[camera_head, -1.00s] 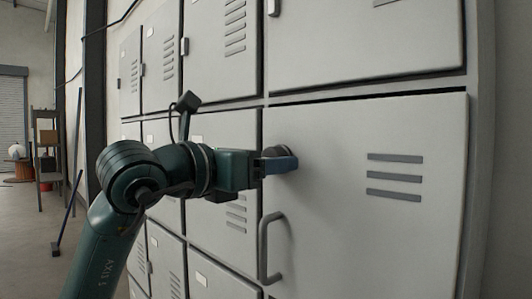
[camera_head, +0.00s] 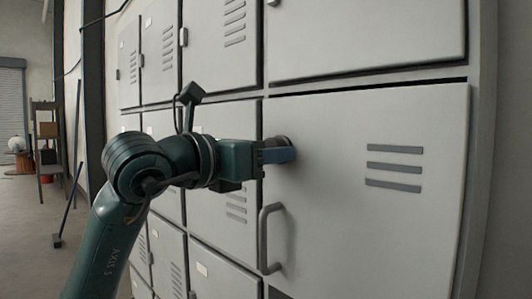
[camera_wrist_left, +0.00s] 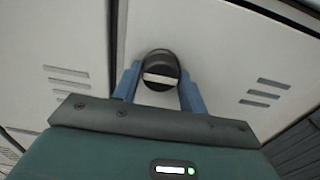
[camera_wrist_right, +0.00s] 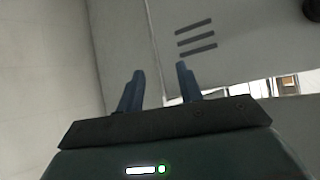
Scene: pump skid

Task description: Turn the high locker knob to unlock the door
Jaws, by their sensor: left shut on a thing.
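The dark round knob (camera_head: 282,141) sits near the left edge of a large grey locker door (camera_head: 345,225), above its bar handle (camera_head: 264,240). My left gripper (camera_head: 278,155) is at the knob and partly hides it. In the left wrist view the knob (camera_wrist_left: 160,62) is black with a pale bar across its face, and the blue fingers of my left gripper (camera_wrist_left: 160,80) are shut on it from both sides. The door is closed in its frame. My right gripper (camera_wrist_right: 160,71) shows only in its own wrist view, with its fingers apart and nothing between them.
More closed locker doors lie above (camera_head: 365,40) and to the left (camera_head: 220,45). A shelf (camera_head: 45,150) and a cable reel (camera_head: 24,160) stand far left. The floor (camera_head: 25,230) on the left is mostly clear.

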